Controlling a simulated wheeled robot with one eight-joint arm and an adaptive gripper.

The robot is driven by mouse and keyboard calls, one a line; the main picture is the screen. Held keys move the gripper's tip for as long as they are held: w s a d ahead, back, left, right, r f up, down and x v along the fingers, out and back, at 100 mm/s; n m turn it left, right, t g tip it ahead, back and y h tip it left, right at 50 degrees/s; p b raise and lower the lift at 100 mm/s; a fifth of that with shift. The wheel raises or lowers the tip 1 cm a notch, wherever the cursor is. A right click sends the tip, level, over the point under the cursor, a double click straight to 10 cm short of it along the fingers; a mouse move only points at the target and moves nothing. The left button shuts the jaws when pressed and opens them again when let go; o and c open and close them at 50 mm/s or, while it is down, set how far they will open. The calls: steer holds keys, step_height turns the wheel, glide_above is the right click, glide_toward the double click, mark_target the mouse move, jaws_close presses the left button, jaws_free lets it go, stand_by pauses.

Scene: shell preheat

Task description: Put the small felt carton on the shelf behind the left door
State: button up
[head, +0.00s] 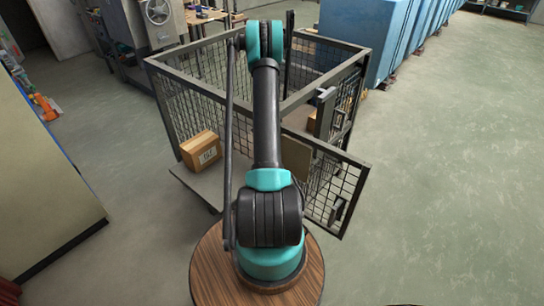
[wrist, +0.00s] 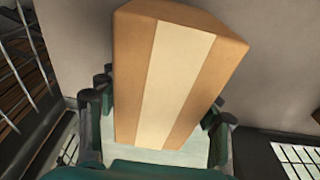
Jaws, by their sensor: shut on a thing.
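In the wrist view my gripper (wrist: 160,128) is shut on a tan carton (wrist: 128,75) with a broad cream band down its face. Its fingers sit on either side of the carton's lower part. No label shows on the face in view, so I cannot tell from print whether it is the small felt carton. In the head view my gripper is hidden behind my arm. A mesh cage (head: 190,95) stands in front of me. A mesh door (head: 330,185) on its right side stands swung open towards me.
A labelled cardboard box (head: 201,150) sits at the cage's left on a grey base (head: 192,186). Another brown box (head: 312,122) shows partly at the right. A beige cabinet (head: 45,170) stands at left, blue cabinets (head: 375,35) behind. The floor at right is clear.

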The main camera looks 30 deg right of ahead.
steer(key=o, duration=1.4)
steer(key=r, duration=0.4)
steer(key=w+r, duration=0.1)
steer(key=r, duration=0.7)
steer(key=shift+w+a, duration=0.3)
steer(key=shift+w, duration=0.05)
